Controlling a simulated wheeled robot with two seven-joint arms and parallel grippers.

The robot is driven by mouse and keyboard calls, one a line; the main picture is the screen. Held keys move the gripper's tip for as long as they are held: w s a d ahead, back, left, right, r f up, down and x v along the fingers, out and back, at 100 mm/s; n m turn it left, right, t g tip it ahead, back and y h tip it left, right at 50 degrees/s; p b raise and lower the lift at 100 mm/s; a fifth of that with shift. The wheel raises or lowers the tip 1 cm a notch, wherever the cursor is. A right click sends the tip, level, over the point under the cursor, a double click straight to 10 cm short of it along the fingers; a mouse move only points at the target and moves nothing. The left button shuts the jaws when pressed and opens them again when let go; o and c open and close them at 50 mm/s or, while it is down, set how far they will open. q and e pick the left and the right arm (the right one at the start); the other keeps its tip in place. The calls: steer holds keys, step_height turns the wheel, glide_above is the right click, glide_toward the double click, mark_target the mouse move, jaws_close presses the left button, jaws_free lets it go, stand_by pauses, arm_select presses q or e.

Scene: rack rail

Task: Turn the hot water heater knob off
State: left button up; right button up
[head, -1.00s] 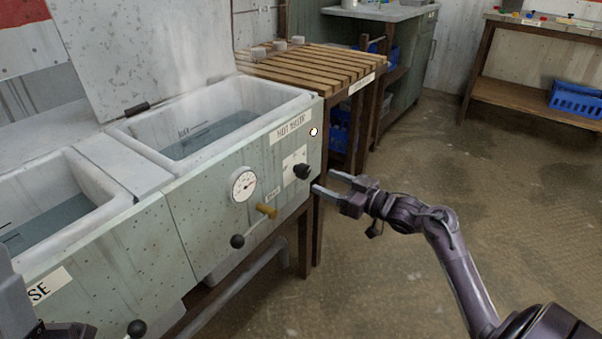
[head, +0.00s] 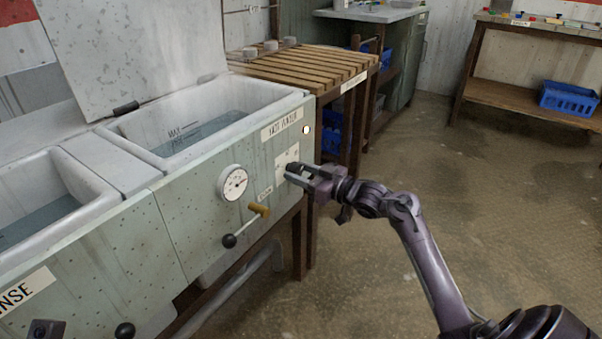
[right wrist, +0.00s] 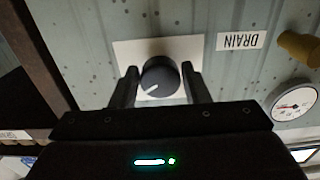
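The heater knob is a round dark dial with a white pointer mark (right wrist: 160,77). It sits on a pale plate (right wrist: 120,57) on the front of the green-grey hot water tank (head: 190,200). My right gripper (head: 292,172) is at the knob. In the right wrist view its two fingers (right wrist: 162,88) stand open on either side of the knob, close to its sides; I cannot tell whether they touch it. The pointer slants toward the lower left in that view. My left gripper's fingers do not show.
A round gauge (head: 233,183), a brass drain tap (head: 259,209) and its black-ended lever (head: 229,240) are left of the knob. A slatted wooden table (head: 310,68) stands behind the tank. The floor to the right (head: 480,200) is clear.

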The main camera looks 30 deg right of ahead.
steer(key=c, duration=0.5)
steer(key=shift+c, duration=0.2)
